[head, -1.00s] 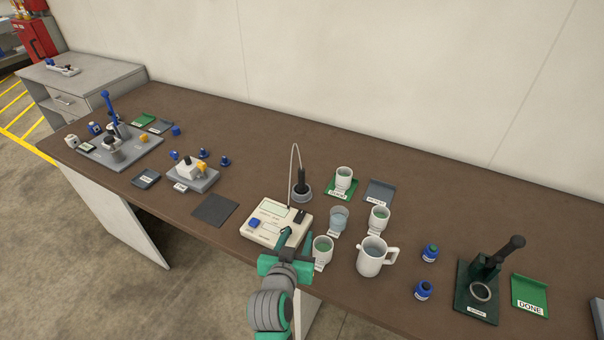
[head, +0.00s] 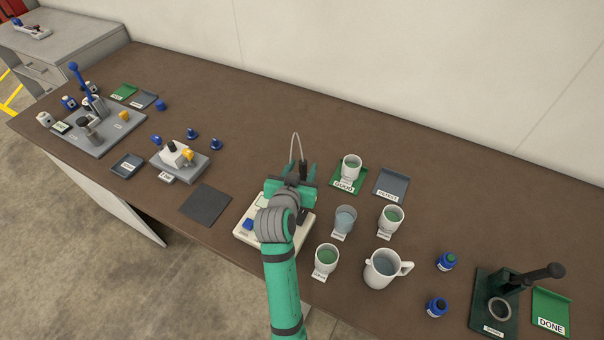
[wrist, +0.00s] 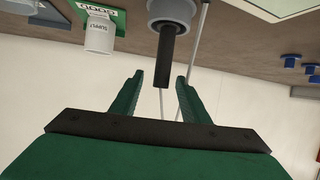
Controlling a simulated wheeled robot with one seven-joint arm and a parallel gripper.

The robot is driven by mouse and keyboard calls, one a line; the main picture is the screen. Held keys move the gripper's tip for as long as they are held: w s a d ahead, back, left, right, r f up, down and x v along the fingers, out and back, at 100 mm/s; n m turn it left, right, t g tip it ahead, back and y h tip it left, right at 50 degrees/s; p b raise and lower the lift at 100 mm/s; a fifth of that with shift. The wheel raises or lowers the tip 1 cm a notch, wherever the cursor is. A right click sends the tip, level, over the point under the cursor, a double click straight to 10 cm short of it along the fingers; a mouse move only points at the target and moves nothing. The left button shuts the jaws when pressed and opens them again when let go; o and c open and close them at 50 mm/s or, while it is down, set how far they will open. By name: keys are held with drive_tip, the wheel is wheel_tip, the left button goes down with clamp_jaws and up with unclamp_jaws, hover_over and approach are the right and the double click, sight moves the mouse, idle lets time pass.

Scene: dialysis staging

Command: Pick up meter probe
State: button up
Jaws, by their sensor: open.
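The meter probe is a black stick standing in a round grey holder (wrist: 172,10). In the wrist view, which looks inverted, the probe (wrist: 165,60) lies between the tips of my open gripper (wrist: 160,77). I see gaps on both sides and no clear contact. In the head view my green gripper (head: 292,174) is over the back of the white meter (head: 244,232). It hides the holder and most of the probe there; only a dark upper part (head: 303,167) and the thin looped cable (head: 296,137) show.
A cup (head: 351,168) on the green tray (head: 342,185) stands close right of my gripper. More cups and a white jug (head: 381,268) stand further right. A dark mat (head: 206,205) lies left of the meter. The table behind is clear.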

drive_tip(key=shift+x, duration=3.3)
drive_tip(key=shift+a+r, duration=0.1)
drive_tip(key=shift+a, duration=0.05)
clamp_jaws()
